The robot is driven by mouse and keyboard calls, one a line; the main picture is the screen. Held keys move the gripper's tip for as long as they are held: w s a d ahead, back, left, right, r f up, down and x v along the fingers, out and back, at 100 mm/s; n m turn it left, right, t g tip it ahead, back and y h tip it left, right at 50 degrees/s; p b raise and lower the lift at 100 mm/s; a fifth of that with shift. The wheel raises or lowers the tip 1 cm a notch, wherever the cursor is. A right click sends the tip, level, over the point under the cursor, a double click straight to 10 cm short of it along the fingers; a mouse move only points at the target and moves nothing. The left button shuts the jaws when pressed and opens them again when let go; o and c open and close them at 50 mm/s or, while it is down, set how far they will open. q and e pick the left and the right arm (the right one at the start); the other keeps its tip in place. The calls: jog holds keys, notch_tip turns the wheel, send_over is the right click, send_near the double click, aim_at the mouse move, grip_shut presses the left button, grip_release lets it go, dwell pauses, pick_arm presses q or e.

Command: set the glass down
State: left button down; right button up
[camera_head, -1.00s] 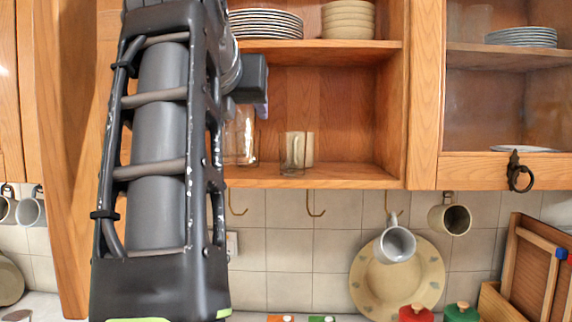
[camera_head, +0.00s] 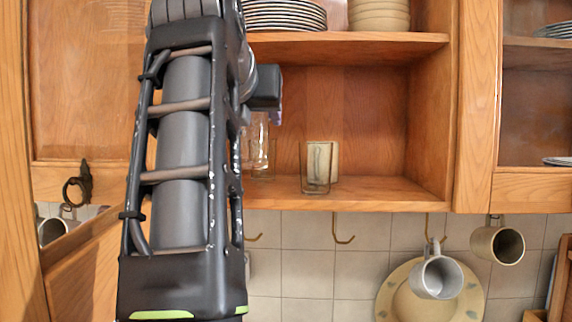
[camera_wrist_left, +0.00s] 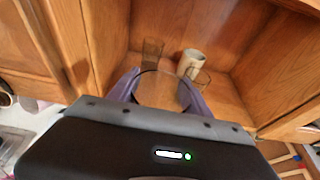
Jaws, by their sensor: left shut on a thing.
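A clear glass (camera_wrist_left: 158,92) is between the two purple fingers of my left gripper (camera_wrist_left: 161,78) in the left wrist view. The gripper is shut on it, at the open front of the cupboard's middle compartment. In the head view my arm hides most of the gripper; a bit of finger shows beside the dark wrist block. Clear glass outlines (camera_head: 262,150) show there just right of my arm; I cannot tell which belong to the held glass. The wooden shelf (camera_head: 385,192) is below. Whether the held glass touches it is unclear. My right gripper is not in view.
Another glass (camera_head: 308,180) stands on the shelf in front of a cream mug (camera_head: 324,152). A further glass (camera_wrist_left: 152,50) stands farther back. Plates (camera_head: 285,15) and bowls (camera_head: 378,14) fill the shelf above. The compartment's right side is clear. Mugs (camera_head: 437,277) hang below.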

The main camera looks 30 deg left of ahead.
pick_arm(q)
jog(key=a+r+p+x, duration=0.2)
jog(key=p+x, duration=0.7)
jog(key=x, duration=0.9)
jog(key=shift+r, duration=0.15)
notch_tip(320, 180, down, 3)
jog(key=shift+f, duration=0.3)
jog(key=shift+w+a+f, duration=0.1)
jog(key=shift+a+f, duration=0.05)
jog(key=shift+f, duration=0.05)
